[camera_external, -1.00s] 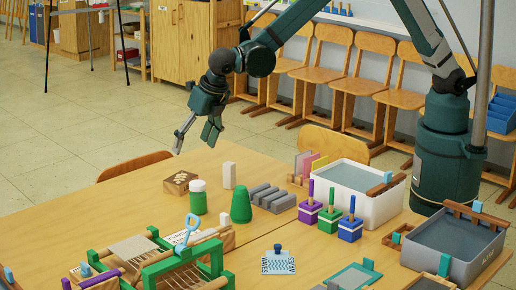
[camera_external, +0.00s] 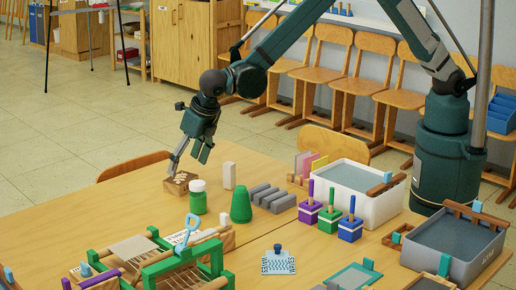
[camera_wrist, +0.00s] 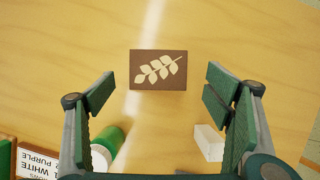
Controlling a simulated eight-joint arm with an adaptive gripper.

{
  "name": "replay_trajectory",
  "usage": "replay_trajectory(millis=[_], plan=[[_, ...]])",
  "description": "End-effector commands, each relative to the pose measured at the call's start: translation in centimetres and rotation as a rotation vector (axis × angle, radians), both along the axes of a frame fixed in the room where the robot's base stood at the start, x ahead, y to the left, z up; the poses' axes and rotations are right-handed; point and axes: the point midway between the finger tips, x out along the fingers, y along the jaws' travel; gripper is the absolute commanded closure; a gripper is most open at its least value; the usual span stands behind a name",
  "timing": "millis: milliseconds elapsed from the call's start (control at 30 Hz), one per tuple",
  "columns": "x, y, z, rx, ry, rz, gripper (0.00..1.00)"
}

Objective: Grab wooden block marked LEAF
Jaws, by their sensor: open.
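The wooden block with a pale leaf print on its dark brown top (camera_external: 180,183) sits flat on the table at the back left. In the wrist view the block (camera_wrist: 158,70) lies ahead of and between the fingers, apart from both. My gripper (camera_external: 187,160) points down just above the block, with its fingers spread. In the wrist view my gripper (camera_wrist: 158,95) is open and nothing is between its pads. No word shows on the visible faces of the block, only the leaf picture.
A green jar with a white lid (camera_external: 198,197), a white block (camera_external: 229,175) and a green cone (camera_external: 241,205) stand close by on the right. Grey bars (camera_external: 272,198) lie beyond. A green frame (camera_external: 185,265) is at the front. The table left of the block is clear.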

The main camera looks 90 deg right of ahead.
Motion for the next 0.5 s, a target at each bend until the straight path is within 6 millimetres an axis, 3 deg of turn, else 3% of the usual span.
replay_trajectory(millis=[133, 500], plan=[[0.31, -0.21, -0.95, 0.000, 0.000, 0.000, 0.22], [0.36, -0.24, -1.12, 0.000, 0.000, 0.000, 0.22]])
